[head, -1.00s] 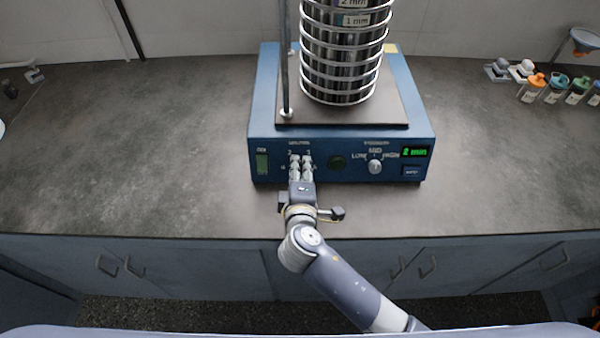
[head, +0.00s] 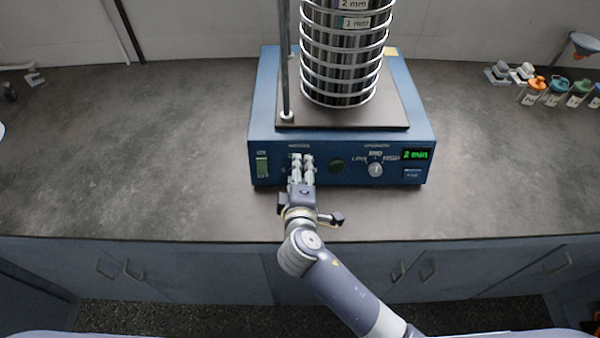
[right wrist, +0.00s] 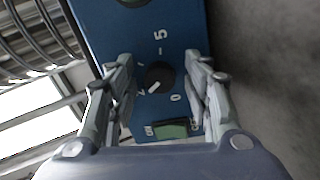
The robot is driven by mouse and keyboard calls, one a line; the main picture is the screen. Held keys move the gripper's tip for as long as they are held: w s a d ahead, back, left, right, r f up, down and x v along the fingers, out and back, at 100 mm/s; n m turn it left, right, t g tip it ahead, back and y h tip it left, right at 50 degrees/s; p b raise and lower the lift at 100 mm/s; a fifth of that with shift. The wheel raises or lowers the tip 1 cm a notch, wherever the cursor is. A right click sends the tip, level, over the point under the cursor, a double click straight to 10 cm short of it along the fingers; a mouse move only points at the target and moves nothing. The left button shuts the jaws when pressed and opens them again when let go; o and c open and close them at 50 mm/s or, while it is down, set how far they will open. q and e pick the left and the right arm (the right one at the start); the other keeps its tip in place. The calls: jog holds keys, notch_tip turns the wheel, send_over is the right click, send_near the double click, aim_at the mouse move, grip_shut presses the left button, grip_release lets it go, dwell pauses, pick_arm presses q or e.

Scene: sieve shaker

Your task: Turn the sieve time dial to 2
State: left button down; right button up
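The time dial (right wrist: 160,77) is a round black knob with a white pointer line on the blue sieve shaker (head: 262,120). In the right wrist view its pointer aims at the lower left of the picture, close to a mark that looks like 2. The labels 5 and 0 also show around it. My right gripper (right wrist: 161,68) is open, one finger on each side of the dial with visible gaps. In the head view my right gripper (head: 302,160) hides the dial. The green display (head: 416,154) reads 2 min. My left gripper is not in view.
A green on/off switch (head: 262,165) lies left of the dial. A round dark green button (head: 337,166) and the strength knob (head: 375,170) lie to its right. The sieve stack (head: 345,60) stands on top. Capped bottles (head: 556,88) stand far right.

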jog(key=v, duration=1.2)
dwell(0.4)
